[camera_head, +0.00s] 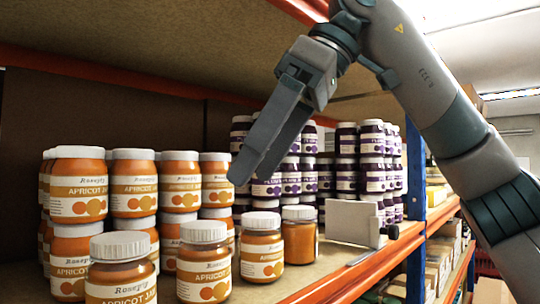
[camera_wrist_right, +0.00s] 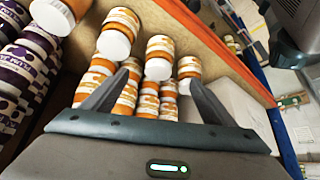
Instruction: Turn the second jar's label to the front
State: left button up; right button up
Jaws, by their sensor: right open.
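Apricot jars with white lids stand in a front row along the shelf edge. The front-left jar (camera_head: 121,276) and the second from the left (camera_head: 204,266) show their apricot labels. The third jar (camera_head: 262,252) shows its label too. The rightmost jar (camera_head: 299,240) shows mostly plain orange, with its label largely turned away. My right gripper (camera_head: 252,176) is open and empty, above and behind the front row, pointing down-left. In the right wrist view its fingers (camera_wrist_right: 158,76) are spread, with jars beyond them; I cannot tell which jar is between them. My left gripper is out of view.
Stacked apricot jars (camera_head: 133,183) fill the shelf behind on the left. Stacked purple-labelled plum jars (camera_head: 373,165) stand at the back right. A pale box-like panel (camera_head: 352,222) stands right of the row. A blue upright (camera_head: 415,190) and an orange shelf edge (camera_head: 360,270) bound the right side.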

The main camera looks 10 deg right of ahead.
jog(key=shift+v, duration=0.9)
